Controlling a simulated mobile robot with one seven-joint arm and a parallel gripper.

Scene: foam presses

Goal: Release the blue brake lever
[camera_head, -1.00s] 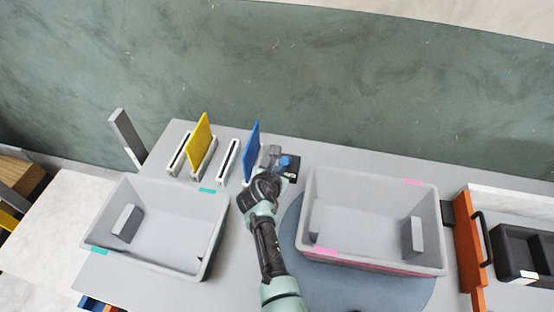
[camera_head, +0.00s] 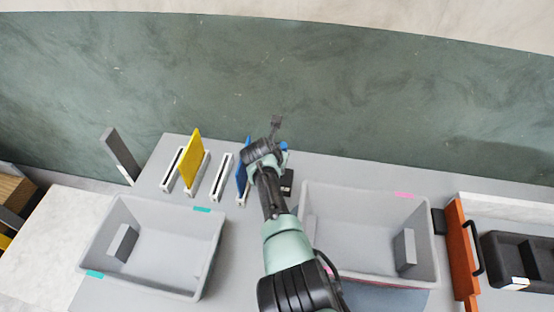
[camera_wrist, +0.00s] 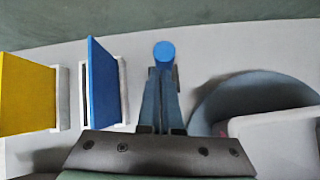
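The blue brake lever shows as a round blue knob (camera_wrist: 164,54) in the wrist view, right at the tips of my gripper (camera_wrist: 164,78). The two fingers are close together, and they appear closed on the lever just below the knob; the contact itself is hidden. In the head view a little of the blue knob (camera_head: 284,146) shows to the right of my gripper (camera_head: 264,150), above a small black block (camera_head: 287,182). My arm hides most of the lever's mount there.
A blue plate (camera_wrist: 100,85) stands in a slotted holder close left of my gripper, with a yellow plate (camera_head: 192,158) farther left. Grey bins stand on the left (camera_head: 190,285) and right (camera_head: 425,240). An orange-fronted drawer (camera_head: 461,250) is at far right. The green wall (camera_head: 350,90) is behind.

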